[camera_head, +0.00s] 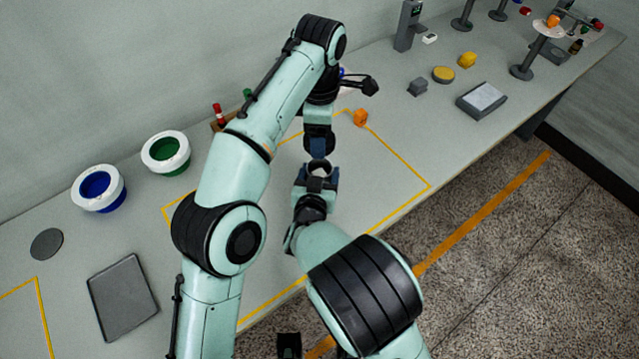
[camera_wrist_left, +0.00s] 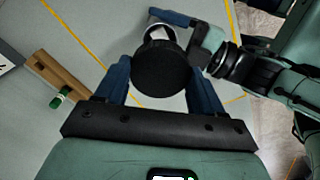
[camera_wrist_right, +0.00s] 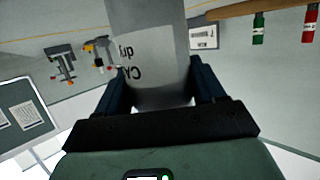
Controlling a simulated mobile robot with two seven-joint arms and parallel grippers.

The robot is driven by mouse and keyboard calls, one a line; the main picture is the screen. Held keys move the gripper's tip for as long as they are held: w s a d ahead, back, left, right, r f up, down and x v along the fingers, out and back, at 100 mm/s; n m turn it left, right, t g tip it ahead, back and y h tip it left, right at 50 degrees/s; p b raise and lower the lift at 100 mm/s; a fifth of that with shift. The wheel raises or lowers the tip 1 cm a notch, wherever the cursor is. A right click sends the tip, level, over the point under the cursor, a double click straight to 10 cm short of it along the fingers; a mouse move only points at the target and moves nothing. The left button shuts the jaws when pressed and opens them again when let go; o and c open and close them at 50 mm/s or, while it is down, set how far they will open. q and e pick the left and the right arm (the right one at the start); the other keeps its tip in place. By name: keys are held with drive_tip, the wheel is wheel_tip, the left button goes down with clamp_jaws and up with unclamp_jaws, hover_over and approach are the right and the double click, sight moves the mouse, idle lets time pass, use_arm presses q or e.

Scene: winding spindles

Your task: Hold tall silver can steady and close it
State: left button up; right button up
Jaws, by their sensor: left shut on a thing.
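The tall silver can (camera_wrist_right: 160,50) stands between the fingers of my right gripper (camera_wrist_right: 162,88), which is shut on it; its printed label faces the right wrist camera. In the head view the can's pale round top (camera_head: 320,168) shows between the right gripper's blue fingers (camera_head: 318,176). My left gripper (camera_wrist_left: 160,80) is shut on a round black lid (camera_wrist_left: 160,68). In the left wrist view the lid overlaps part of the can's rim (camera_wrist_left: 159,32). I cannot tell whether they touch. In the head view the left gripper (camera_head: 318,148) is just above the can and the lid is hidden.
An orange block (camera_head: 360,117) lies behind the grippers. A wooden rack (camera_wrist_left: 58,75) with a green-capped vial is near my left gripper. Blue (camera_head: 98,188) and green (camera_head: 166,153) bowls with white rims stand at left. The table inside the yellow outline is mostly clear.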

use_arm(q)
drive_tip(key=shift+f, duration=2.5)
drive_tip(key=shift+f, duration=0.1)
drive_tip(key=shift+f, duration=0.8)
drive_tip(key=shift+f, duration=0.55)
drive_tip(key=o, duration=1)
drive_tip(key=shift+s, duration=0.1)
drive_tip(key=shift+d, duration=0.1)
